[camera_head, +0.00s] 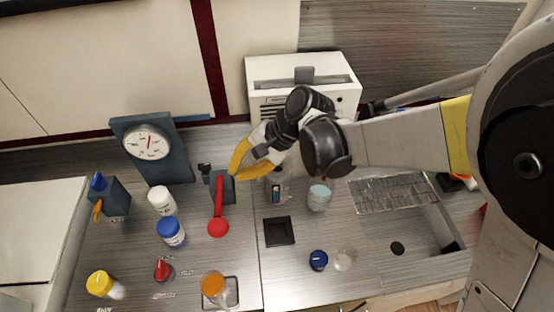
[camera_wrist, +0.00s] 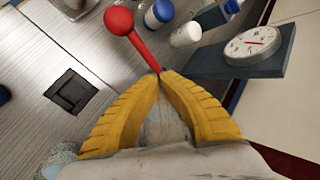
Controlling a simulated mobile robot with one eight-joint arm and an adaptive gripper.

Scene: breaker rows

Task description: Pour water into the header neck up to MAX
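My gripper (camera_head: 234,174) has yellow fingers, and it hangs beside the upper end of a red lever (camera_head: 218,205). In the wrist view the fingertips (camera_wrist: 159,75) meet, and the lever (camera_wrist: 135,40) runs up from just beyond them; I cannot tell whether they touch it. Nothing is clearly held between the fingers. A clear jar with pale blue contents (camera_head: 319,197) stands right of the gripper. A clear vessel with a small dark and red marking (camera_head: 277,192) stands left of that jar, partly hidden under my arm. I cannot make out a header neck or a MAX mark.
A dial gauge (camera_head: 149,143) stands at the back left. White (camera_head: 161,201), blue-lidded (camera_head: 171,232), yellow-lidded (camera_head: 103,285) and orange-lidded (camera_head: 214,286) containers stand on the left counter. A black square pad (camera_head: 279,232) lies right of the lever. A sink-like recess (camera_head: 430,222) is at right.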

